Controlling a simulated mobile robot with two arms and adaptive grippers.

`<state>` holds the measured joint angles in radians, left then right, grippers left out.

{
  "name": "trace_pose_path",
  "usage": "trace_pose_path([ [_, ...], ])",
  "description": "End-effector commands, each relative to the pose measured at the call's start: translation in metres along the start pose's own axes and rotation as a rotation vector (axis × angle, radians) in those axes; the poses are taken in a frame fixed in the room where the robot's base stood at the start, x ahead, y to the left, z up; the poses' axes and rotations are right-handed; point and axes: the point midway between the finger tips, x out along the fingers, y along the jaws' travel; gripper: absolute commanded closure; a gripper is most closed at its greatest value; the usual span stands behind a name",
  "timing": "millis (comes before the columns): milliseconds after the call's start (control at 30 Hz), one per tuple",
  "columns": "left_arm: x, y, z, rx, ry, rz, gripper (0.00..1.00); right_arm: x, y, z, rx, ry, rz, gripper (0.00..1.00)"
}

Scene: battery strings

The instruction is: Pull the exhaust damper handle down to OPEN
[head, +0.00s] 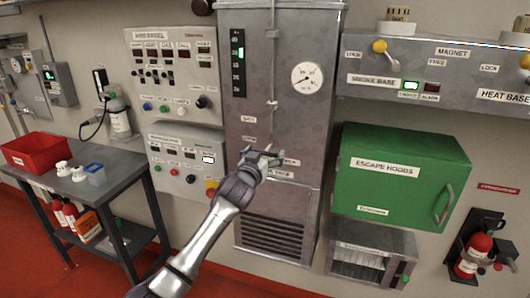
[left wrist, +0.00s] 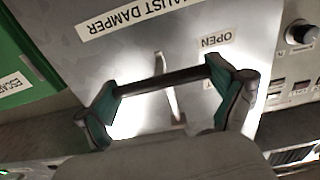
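The exhaust damper handle shows in the left wrist view as a dark crossbar (left wrist: 185,77) with a pale curved rod crossing behind it. My left gripper (head: 264,155) is at the lower front of the grey metal damper cabinet (head: 255,120). In the left wrist view its two fingers (left wrist: 163,80) stand wide apart, and the ends of the bar meet their green pads. The labels EXHAUST DAMPER (left wrist: 135,18) and OPEN (left wrist: 216,40) appear upside down, with OPEN close to one finger. In the head view the gripper hides most of the handle. My right gripper is out of view.
A green ESCAPE HOODS box (head: 395,200) is at the right of the cabinet. Control panels (head: 175,75) are on the wall at its left. A table with a red bin (head: 35,152) stands at far left. A fire extinguisher (head: 472,254) hangs at lower right.

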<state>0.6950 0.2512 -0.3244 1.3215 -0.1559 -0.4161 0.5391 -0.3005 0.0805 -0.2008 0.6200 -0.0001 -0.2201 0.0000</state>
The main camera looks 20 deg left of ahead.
Motion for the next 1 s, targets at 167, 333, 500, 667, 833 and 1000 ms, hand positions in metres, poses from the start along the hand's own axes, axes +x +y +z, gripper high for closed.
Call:
trace_pose_path([
  [167,0.0,0.001,0.005,0.0,-0.008,0.0,0.0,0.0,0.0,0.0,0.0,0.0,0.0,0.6],
  [333,-0.001,0.0,0.003,0.0,-0.004,0.0,0.0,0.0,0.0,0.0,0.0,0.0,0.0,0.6],
  [500,-0.012,0.0,0.002,0.0,-0.002,0.001,0.0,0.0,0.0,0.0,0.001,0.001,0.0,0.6],
  [667,-0.04,0.001,0.003,-0.001,-0.003,0.002,0.0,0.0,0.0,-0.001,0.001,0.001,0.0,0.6],
  [833,-0.077,0.001,0.003,0.0,-0.004,0.002,0.0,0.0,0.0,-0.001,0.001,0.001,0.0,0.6],
  [1000,-0.105,0.001,0.004,0.0,-0.006,0.001,0.0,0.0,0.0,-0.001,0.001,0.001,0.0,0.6],
])
